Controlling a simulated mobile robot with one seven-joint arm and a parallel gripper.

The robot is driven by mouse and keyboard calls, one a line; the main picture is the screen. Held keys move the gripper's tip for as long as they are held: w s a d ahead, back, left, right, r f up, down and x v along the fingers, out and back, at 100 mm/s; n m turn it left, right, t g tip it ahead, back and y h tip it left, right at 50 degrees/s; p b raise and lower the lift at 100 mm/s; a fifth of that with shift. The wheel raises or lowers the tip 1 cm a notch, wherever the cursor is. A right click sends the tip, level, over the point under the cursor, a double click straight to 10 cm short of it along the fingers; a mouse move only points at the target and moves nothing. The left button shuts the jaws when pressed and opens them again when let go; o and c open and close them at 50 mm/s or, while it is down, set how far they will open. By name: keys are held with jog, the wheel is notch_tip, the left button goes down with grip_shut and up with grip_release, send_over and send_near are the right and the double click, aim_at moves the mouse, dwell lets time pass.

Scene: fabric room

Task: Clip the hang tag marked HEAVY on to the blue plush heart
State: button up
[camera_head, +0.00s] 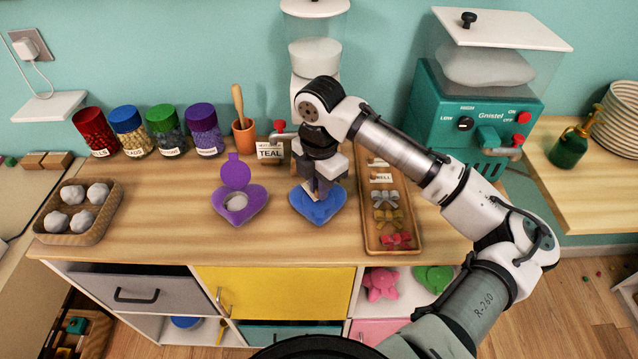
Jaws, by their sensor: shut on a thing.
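The blue plush heart (318,206) lies flat on the wooden counter, in the middle of the head view. My gripper (317,187) points down right over the heart's upper part and hides some of it. It is shut on a small pale piece (311,184), which looks like a hang tag. Its lettering cannot be read, and I cannot tell whether it touches the heart.
A purple heart (239,204) with a raised round lid lies to the left. A wooden tray (390,246) with bows and a label stands close on the right. A basket (80,236) holds white balls.

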jog(key=shift+f, duration=0.4)
dwell(0.6)
jog(key=o, duration=0.7)
jog(key=shift+o, duration=0.2)
notch_tip(320, 180, up, 14)
jog(key=b, duration=0.1)
dwell(0.3)
notch_tip(320, 180, up, 9)
jog(key=p, duration=1)
dwell(0.5)
